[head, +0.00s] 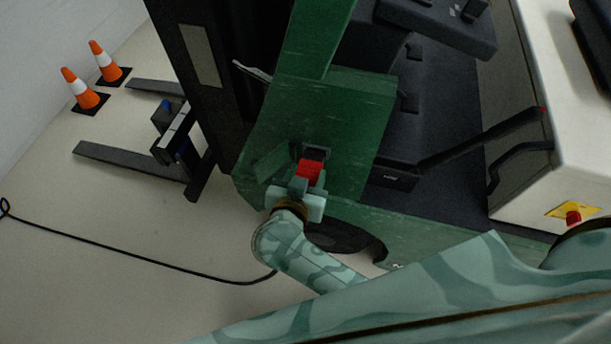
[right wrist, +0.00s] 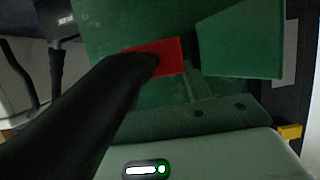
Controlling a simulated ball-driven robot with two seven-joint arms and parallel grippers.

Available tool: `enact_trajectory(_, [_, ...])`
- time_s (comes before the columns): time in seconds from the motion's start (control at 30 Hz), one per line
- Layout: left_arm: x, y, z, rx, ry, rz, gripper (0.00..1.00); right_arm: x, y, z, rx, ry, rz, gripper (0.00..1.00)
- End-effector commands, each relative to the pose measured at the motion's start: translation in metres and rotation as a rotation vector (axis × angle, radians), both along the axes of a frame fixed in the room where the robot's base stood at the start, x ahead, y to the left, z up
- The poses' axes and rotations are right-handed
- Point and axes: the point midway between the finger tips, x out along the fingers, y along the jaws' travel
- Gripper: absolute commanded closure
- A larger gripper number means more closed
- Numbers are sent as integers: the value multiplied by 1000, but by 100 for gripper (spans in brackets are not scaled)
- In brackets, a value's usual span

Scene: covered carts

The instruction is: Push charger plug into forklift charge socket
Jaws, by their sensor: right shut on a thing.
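The charger plug (head: 309,172) is a red block held at the front of my right gripper (head: 307,186), which is shut on it. The charge socket (head: 315,152) is a dark recess in the green forklift body (head: 360,110). The plug's far end lies at the socket's lower edge in the head view; I cannot tell whether it has entered. In the right wrist view the red plug (right wrist: 172,52) is partly hidden by its thick black cable (right wrist: 75,120), and the socket mouth is not visible. My left gripper is not in view.
A green flap (head: 272,160) stands out left of the socket. The black charger cable (head: 130,248) trails across the floor at left. Forks (head: 125,162) and two orange cones (head: 82,90) are at upper left. A white cabinet (head: 560,130) stands at right.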

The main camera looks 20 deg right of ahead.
Motion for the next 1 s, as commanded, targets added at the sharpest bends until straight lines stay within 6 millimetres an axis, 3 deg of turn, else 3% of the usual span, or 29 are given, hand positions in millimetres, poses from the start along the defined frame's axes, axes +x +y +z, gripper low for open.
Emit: enact_trajectory(1.0, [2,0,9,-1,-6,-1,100,22,-15,1,0,-2,0,83])
